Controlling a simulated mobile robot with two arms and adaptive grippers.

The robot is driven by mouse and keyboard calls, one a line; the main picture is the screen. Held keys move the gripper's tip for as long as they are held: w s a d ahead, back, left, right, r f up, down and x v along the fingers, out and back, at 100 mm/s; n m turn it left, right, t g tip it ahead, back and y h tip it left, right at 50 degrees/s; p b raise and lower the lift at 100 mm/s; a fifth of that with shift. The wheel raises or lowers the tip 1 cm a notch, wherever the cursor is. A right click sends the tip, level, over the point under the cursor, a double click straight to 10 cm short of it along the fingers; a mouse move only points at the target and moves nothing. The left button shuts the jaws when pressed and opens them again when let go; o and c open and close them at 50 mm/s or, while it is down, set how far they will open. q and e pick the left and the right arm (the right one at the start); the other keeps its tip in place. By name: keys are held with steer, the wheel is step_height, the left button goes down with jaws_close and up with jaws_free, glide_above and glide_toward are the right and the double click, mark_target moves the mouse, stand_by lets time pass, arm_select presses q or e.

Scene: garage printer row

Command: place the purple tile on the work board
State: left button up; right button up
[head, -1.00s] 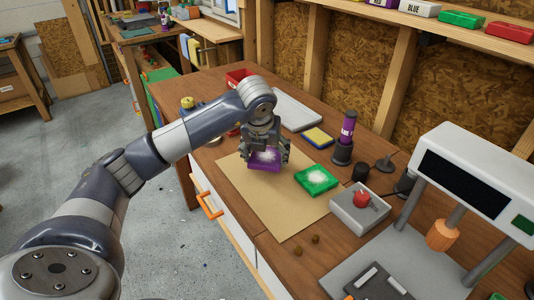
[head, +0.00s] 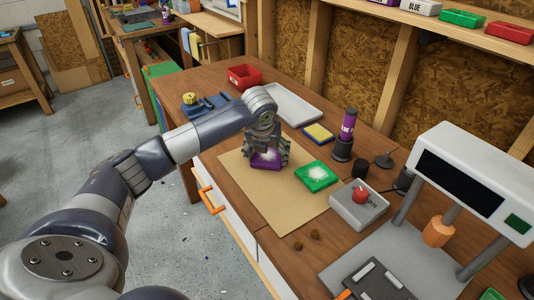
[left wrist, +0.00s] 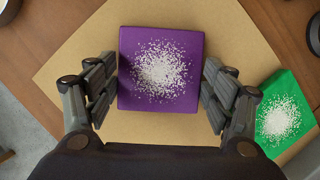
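The purple tile (head: 266,162) has a patch of white grains on its top. It lies flat at the tan work board (head: 289,215), over its far left part. In the left wrist view the tile (left wrist: 160,68) sits between the fingers of my left gripper (left wrist: 160,85), which are against its left and right sides. My left gripper (head: 267,152) points down over the tile in the head view. The tile looks at or very near the board surface; any small gap is hidden. My right gripper is not in view.
A green tile (head: 316,177) with white grains lies right of the purple one, also on the board. A grey box with a red knob (head: 361,195), a purple bottle (head: 348,126), a yellow-blue sponge (head: 318,134), a white tray (head: 292,104) and a red bin (head: 244,77) surround the board.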

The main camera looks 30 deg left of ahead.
arm_select(q)
steer(key=shift+o, duration=1.3)
steer(key=shift+r, duration=0.1)
steer(key=shift+r, duration=0.25)
steer(key=b+v, duration=0.1)
steer(key=v, duration=1)
steer(key=shift+s+r, duration=0.2)
steer(key=shift+r, duration=0.1)
